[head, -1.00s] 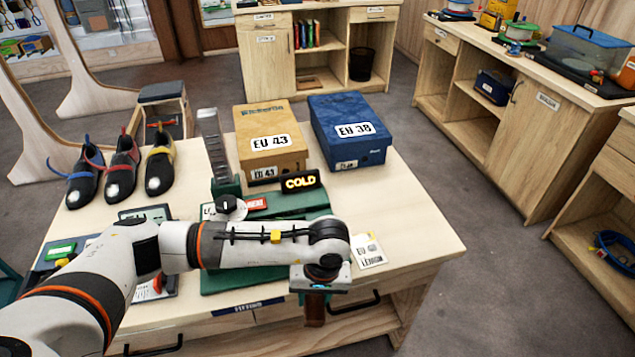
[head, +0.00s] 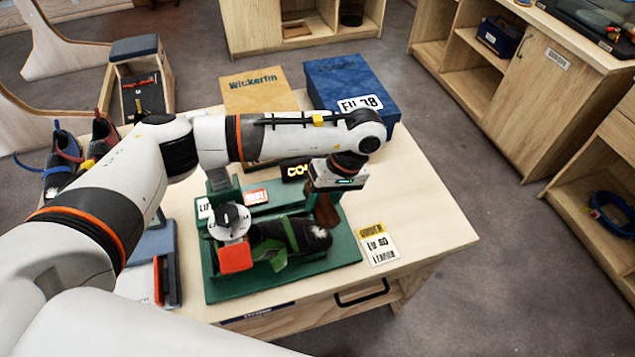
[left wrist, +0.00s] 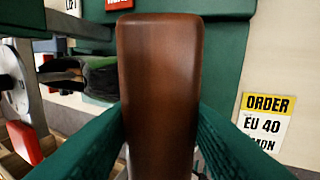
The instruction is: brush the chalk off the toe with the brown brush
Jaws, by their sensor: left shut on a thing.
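A black climbing shoe with a green strap (head: 270,240) lies on the green stand (head: 225,290), toe to the right. A white chalk patch (head: 320,231) shows on its toe. My left gripper (head: 326,192) is shut on the brown brush (head: 325,212), which hangs down just behind and beside the toe. I cannot tell whether it touches the shoe. In the left wrist view the brown brush (left wrist: 160,85) stands between the teal fingers of my left gripper (left wrist: 160,130). Part of the shoe (left wrist: 85,75) shows to its left. My right gripper is out of view.
A dial (head: 231,218) and a red block (head: 235,258) stand at the shoe's left end. An order card (head: 376,243) lies right of the stand. A tan box (head: 258,92) and a blue box (head: 350,82) stand behind. The table's right side is clear.

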